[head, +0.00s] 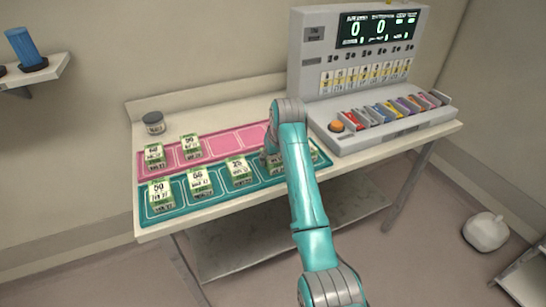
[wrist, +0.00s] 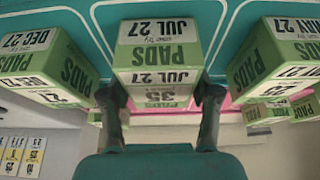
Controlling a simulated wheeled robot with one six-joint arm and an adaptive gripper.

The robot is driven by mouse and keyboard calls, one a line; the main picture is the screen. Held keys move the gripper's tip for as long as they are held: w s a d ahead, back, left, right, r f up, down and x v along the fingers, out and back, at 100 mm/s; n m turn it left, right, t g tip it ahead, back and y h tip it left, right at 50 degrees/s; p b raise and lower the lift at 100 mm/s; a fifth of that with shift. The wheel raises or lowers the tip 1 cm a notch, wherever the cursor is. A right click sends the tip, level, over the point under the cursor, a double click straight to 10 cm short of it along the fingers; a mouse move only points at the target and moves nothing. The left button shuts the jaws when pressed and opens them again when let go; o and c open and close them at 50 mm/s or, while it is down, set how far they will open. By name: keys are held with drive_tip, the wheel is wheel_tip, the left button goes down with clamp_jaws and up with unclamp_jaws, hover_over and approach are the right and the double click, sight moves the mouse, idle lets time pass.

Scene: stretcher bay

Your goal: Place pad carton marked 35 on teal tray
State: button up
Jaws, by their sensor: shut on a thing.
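The pad carton marked 35 (wrist: 158,55) is a green and white box labelled PADS JUL 27. In the wrist view it sits between the two fingers of my gripper (wrist: 161,103), which is shut on it. The teal tray (head: 221,193) runs along the table front, and its surface also shows in the wrist view (wrist: 73,20). My gripper (head: 268,157) is over the tray's right half in the head view, largely hidden by my arm. The carton is upright at a tray space between two neighbouring cartons; I cannot tell whether its base touches the tray.
Several other cartons stand on the teal tray, including one marked 50 (head: 161,194). The pink tray (head: 225,142) behind holds two cartons at its left and has bare spaces. A grey jar (head: 154,123) stands behind it. A console (head: 375,85) occupies the right end.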

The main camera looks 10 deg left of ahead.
drive_tip(key=shift+f, duration=0.1)
drive_tip(key=o, duration=1.4)
drive_tip(key=shift+o, duration=0.2)
drive_tip(key=v, duration=1.2)
